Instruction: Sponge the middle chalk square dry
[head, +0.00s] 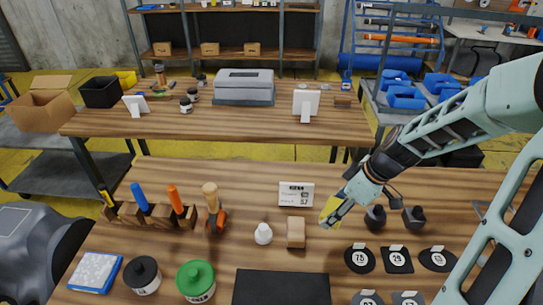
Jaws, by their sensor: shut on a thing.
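My gripper (345,204) is at the centre right, above the near bench and just right of the white display card. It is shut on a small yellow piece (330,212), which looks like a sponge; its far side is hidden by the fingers. I cannot make out any chalk square. A plain black panel (282,287) lies at the front edge of the bench, cut off by the picture's bottom, and shows no marks. My gripper is above and to the right of this panel, clear of it.
The near bench holds a tool rack (150,215), a white bottle (263,234), a tan block (296,232), a green-lidded jar (196,281), a black-lidded jar (142,275), a blue-edged pad (95,272) and several numbered black discs (398,260). The display card (296,194) stands behind the block.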

